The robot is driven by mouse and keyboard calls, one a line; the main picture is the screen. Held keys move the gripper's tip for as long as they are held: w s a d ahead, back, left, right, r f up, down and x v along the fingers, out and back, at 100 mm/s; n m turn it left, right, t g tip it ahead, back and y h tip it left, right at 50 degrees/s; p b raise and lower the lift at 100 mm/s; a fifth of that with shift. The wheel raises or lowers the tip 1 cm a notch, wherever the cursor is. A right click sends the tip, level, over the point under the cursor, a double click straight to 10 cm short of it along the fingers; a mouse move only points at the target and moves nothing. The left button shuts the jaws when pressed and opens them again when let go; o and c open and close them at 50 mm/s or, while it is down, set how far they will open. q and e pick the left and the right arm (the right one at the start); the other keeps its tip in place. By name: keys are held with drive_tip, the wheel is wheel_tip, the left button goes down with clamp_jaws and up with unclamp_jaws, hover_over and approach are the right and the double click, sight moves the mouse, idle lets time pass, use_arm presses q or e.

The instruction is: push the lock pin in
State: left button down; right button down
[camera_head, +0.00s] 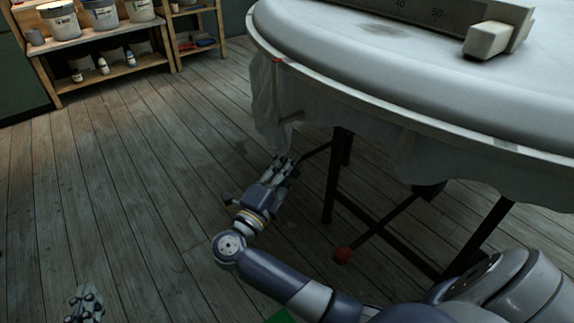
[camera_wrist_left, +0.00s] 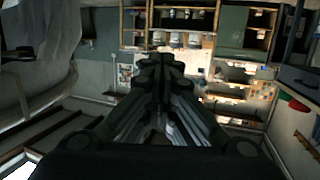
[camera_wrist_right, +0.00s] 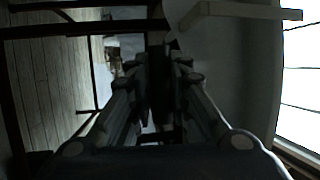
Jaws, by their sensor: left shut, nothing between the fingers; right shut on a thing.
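My right gripper (camera_head: 290,160) is low beside the round white table (camera_head: 395,42), under its rim at the left. It is shut on a dark bar, which runs from the fingers toward a table leg (camera_head: 331,175). In the right wrist view the dark bar (camera_wrist_right: 158,75) stands between the fingers. I cannot tell whether this bar is the lock pin. A red knob (camera_head: 343,256) sits on the end of a dark rod under the table. My left gripper (camera_head: 86,303) is shut and empty at the bottom left, apart from the table.
A white cloth (camera_head: 275,100) hangs below the table rim. A beige block (camera_head: 487,40) and a grey ruler (camera_head: 425,12) are on the table top. A wooden shelf (camera_head: 100,72) with buckets stands at the back left. The plank floor (camera_head: 130,170) between is clear.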

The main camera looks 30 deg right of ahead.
drive_tip(key=shift+r, duration=0.35)
use_arm(q)
drive_tip(key=shift+s+a+f, duration=0.1)
drive_tip(key=shift+s+f, duration=0.05)
drive_tip(key=shift+f, duration=0.3)
use_arm(e)
drive_tip(key=c, duration=1.5)
unclamp_jaws()
drive_tip(key=shift+r, duration=0.1)
drive_tip(key=shift+f, duration=0.2)
drive_tip(key=shift+s+a, duration=0.1)
drive_tip(key=shift+a, duration=0.1)
drive_tip(key=v, duration=1.1)
drive_tip(key=shift+s+a+f, duration=0.1)
drive_tip(key=shift+s+a, duration=0.05)
